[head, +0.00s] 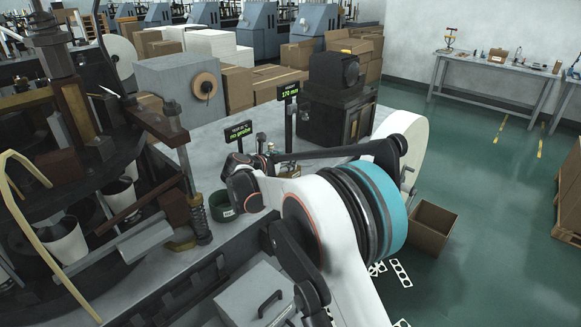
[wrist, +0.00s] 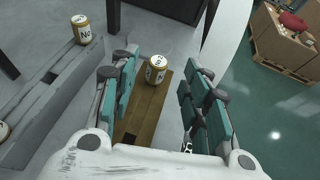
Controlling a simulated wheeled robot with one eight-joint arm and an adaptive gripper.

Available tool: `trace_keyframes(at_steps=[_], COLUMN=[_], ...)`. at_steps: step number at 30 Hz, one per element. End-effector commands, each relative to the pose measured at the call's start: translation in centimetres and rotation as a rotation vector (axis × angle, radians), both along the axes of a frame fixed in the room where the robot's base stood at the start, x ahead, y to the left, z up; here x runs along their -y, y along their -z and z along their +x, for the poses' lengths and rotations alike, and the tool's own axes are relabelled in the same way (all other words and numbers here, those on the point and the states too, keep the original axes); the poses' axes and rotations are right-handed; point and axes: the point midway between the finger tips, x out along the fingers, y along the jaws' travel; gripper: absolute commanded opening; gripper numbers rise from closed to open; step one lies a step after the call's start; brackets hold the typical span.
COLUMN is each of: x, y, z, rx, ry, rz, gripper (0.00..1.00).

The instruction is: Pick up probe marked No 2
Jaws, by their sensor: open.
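A short white cylindrical probe (wrist: 156,68) with a brass-coloured rim stands on a brown wooden strip (wrist: 145,105) in the wrist view. Its top mark looks like No 2, but it is small and turned. My gripper (wrist: 163,75) is open, with one teal-padded finger on each side of this probe and nothing held. I cannot tell how far above it the fingers are. A second probe marked No (wrist: 82,29) stands on a grey block at upper left; its number is unclear. In the head view my arm hides most of this area, and I cannot make out the probes.
A small sign reading "no probe" (head: 238,133) and a "170 mm" display (head: 288,92) stand on the bench. A dark machine (head: 335,95) is behind them. A green round dish (head: 222,208) sits left of my arm. A cardboard box (head: 431,227) is on the floor at right.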

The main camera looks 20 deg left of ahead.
Motion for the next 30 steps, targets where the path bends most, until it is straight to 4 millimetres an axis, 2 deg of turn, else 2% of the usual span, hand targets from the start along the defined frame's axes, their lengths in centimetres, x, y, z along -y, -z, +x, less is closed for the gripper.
trace_keyframes(at_steps=[6, 13, 14, 19, 20, 30], x=[0.4, 0.4, 0.4, 0.4, 0.4, 0.4], y=[1.3, 1.3, 1.3, 1.3, 1.3, 1.2], z=[2.8, 3.1, 3.1, 3.1, 3.1, 3.1], rx=[0.001, 0.000, 0.000, 0.000, 0.000, 0.000], ry=[0.001, 0.000, 0.000, 0.000, 0.000, 0.000], rz=[-0.001, -0.001, -0.001, 0.000, 0.000, 0.000], gripper=[0.43, 0.43, 0.41, 0.02, 0.00, 0.00])
